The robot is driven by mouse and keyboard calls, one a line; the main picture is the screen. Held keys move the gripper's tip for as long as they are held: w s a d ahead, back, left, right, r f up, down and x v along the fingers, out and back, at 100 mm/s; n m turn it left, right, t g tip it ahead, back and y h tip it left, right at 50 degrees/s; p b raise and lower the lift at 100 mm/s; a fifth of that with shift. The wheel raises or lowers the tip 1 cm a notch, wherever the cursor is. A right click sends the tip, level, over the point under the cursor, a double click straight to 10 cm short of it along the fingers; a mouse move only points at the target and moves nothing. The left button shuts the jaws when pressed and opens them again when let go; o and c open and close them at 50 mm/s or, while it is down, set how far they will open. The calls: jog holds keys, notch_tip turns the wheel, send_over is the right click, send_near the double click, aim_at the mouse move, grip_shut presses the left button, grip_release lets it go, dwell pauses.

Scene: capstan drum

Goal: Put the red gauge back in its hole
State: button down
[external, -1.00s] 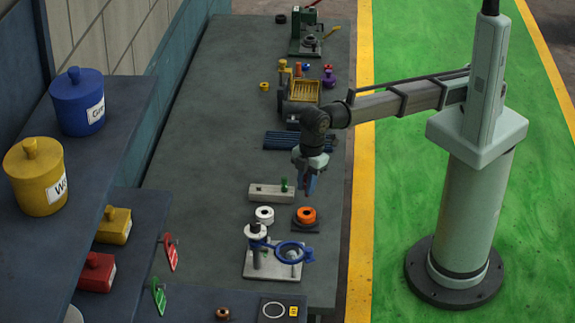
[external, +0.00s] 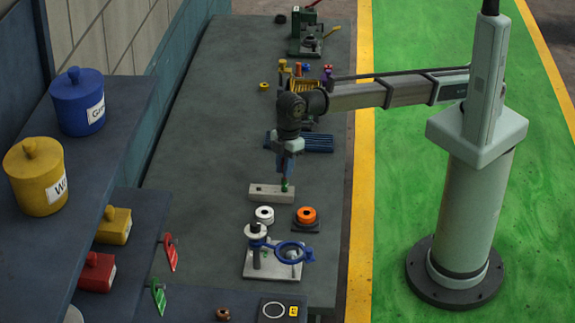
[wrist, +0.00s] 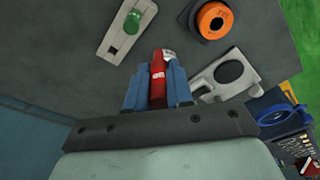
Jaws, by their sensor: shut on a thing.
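A red gauge (wrist: 158,80) with a pale band near its end is between the blue fingers of my gripper (wrist: 158,88) in the wrist view. In the external view my gripper (external: 287,172) points down above the pale block (external: 262,193), close to the green gauge (external: 284,186). I cannot make out the red gauge in the external view. The wrist view shows the green gauge (wrist: 132,22) standing in the block (wrist: 112,45), beyond the fingertips. A small dark mark shows on the block, but I cannot tell clearly whether it is an empty hole.
A white ring (external: 264,214) and an orange ring (external: 306,215) on a dark pad sit in front of the block. A metal stand with a blue ring (external: 296,250) is nearer the camera. A dark blue ribbed mat (external: 318,143) lies behind. The bench left of the block is clear.

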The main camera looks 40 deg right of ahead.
jog(key=w+a+f+m, duration=0.1)
jog(key=w+a+f, duration=0.2)
jog(key=w, duration=0.6)
jog(key=shift+f, duration=1.2)
jog(key=shift+a+f, duration=0.1)
jog(key=shift+f, duration=2.15)
dwell(3.0)
jog(key=c, duration=0.9)
grip_release()
